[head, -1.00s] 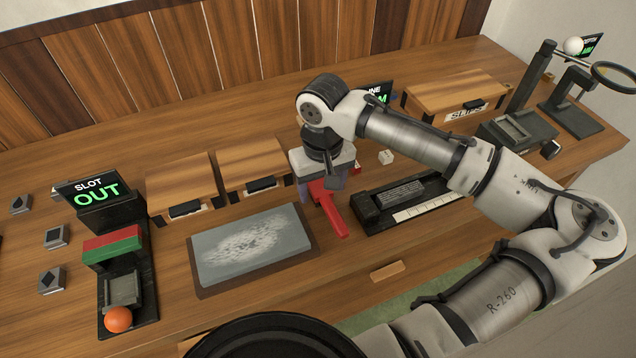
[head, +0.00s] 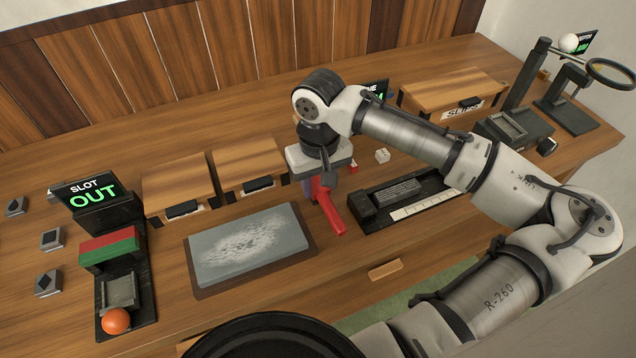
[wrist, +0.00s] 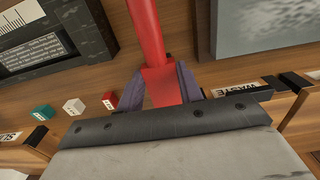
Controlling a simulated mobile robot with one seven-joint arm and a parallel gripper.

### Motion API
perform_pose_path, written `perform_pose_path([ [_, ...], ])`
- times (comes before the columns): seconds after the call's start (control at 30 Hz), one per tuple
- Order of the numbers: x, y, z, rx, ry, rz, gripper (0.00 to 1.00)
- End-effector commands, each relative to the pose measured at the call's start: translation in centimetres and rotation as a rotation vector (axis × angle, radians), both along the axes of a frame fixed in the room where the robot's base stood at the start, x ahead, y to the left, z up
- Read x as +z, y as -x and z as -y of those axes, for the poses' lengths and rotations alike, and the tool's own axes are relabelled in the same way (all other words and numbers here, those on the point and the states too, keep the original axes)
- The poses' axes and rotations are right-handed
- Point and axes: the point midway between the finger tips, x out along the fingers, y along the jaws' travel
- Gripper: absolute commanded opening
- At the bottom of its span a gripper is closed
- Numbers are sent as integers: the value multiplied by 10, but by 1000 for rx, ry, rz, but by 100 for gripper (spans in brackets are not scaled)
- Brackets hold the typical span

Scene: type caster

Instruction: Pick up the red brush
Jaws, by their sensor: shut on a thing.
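The red brush (head: 331,217) is on the wooden desk between the grey slate panel and the black keyboard-like device. Its long handle points toward the desk's front edge. My gripper (head: 320,190) points down over the brush's rear part and is shut on it. In the wrist view the red brush (wrist: 147,35) runs up from between the two purple-grey fingers of my gripper (wrist: 162,85), which touch its wider block from both sides. The underside of the brush is hidden, and I cannot tell whether it is clear of the desk.
The slate panel (head: 245,243) lies left of the brush, and the black device (head: 405,196) lies close on its right. Two wooden boxes (head: 248,165) (head: 178,184) stand behind left. Small cubes (wrist: 74,106) sit near the gripper. A larger wooden box (head: 452,96) stands at back right.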

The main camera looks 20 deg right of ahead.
Motion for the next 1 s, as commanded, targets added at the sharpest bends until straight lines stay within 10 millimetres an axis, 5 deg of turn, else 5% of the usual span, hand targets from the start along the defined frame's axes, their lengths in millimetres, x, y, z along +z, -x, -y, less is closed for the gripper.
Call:
perform_pose_path([
  [0.17, 25, -1, 0, 1, 0, 4, 6],
  [0.7, 168, 0, -1, 1, 0, 3, 6],
  [1.0, 194, 0, 0, 1, 0, 2, 6],
])
